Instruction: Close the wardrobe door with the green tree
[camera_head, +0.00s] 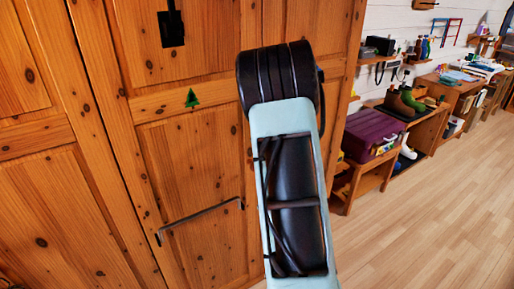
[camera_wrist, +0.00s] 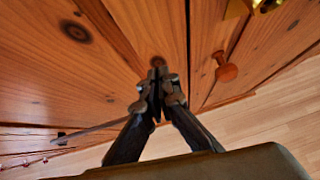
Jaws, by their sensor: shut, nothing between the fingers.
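The wardrobe door with the green tree (camera_head: 160,150) is knotty orange pine. The small dark green tree (camera_head: 192,98) sits on its middle rail. A thin bar (camera_head: 200,218) slants across its lower panel. My arm covers the door's right part, so I cannot tell from the head view how far it stands open. My gripper (camera_wrist: 158,68) is hidden there. In the wrist view it is shut and empty, its tips close to a pine surface (camera_wrist: 90,60); I cannot tell whether they touch. A round wooden knob (camera_wrist: 226,70) is to the right of the tips.
Another pine panel (camera_head: 35,190) is at the left. A black object (camera_head: 171,28) hangs at the top of the door. Right of the wardrobe, a low shelf (camera_head: 343,195) carries a purple case (camera_head: 372,135). The wooden floor (camera_head: 430,220) at right is clear.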

